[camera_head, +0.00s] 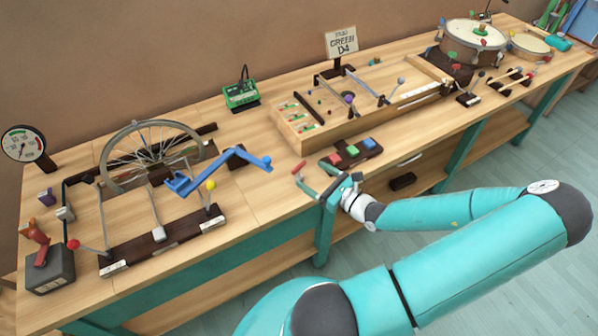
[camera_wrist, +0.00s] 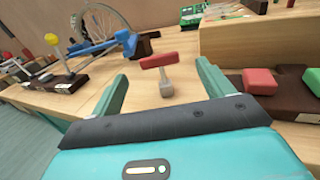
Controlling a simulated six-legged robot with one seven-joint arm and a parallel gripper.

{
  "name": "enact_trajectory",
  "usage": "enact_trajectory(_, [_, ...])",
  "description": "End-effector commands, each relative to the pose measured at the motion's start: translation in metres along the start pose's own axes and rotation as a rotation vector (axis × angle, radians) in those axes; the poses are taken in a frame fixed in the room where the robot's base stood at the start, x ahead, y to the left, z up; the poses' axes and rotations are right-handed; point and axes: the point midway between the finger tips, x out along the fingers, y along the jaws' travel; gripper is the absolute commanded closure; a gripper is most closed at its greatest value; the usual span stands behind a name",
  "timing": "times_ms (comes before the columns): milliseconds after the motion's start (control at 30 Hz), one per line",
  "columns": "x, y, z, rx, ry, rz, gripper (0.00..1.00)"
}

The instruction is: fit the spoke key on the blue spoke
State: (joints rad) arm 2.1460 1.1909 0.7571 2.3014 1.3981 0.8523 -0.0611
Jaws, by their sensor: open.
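A T-shaped tool with a red bar (camera_head: 299,167) and a grey stem is near the bench's front edge; it looks like the spoke key. In the wrist view the tool (camera_wrist: 157,61) appears between the two fingers, just beyond their tips. My gripper (camera_head: 319,184) is open and empty beside it; its teal fingers (camera_wrist: 162,72) stand wide apart. The spoked wheel (camera_head: 107,156) stands upright at the left of the bench, and part of it shows in the wrist view (camera_wrist: 79,27). I cannot pick out a blue spoke on it.
A blue crank-like arm (camera_head: 213,173) and a dark bar with balls on stems (camera_head: 165,241) lie before the wheel. A block with coloured pads (camera_head: 351,152) is right of my gripper. A wooden tray (camera_head: 297,143) is behind. Bare wood (camera_head: 262,200) lies left of the tool.

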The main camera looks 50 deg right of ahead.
Motion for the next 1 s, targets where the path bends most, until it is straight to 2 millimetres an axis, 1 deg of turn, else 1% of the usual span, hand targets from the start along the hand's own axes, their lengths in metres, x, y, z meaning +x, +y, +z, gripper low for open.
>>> enact_trajectory(33, [0.010,0.001,0.000,0.001,-0.002,0.002,0.20])
enact_trajectory(100, [0.020,0.001,0.000,0.001,-0.001,0.002,0.20])
enact_trajectory(367, [0.041,0.001,-0.001,0.001,-0.001,0.002,0.20])
enact_trajectory(600, [0.075,0.002,-0.002,0.001,0.000,0.003,0.20])
enact_trajectory(700, [0.082,0.002,-0.002,-0.001,0.001,0.001,0.20])
enact_trajectory(900, [0.082,0.002,-0.002,-0.002,0.002,0.001,0.20])
enact_trajectory(967, [0.082,0.002,-0.002,-0.002,0.002,0.001,0.30])
enact_trajectory(1000, [0.082,0.002,-0.002,-0.001,0.002,0.001,0.38])
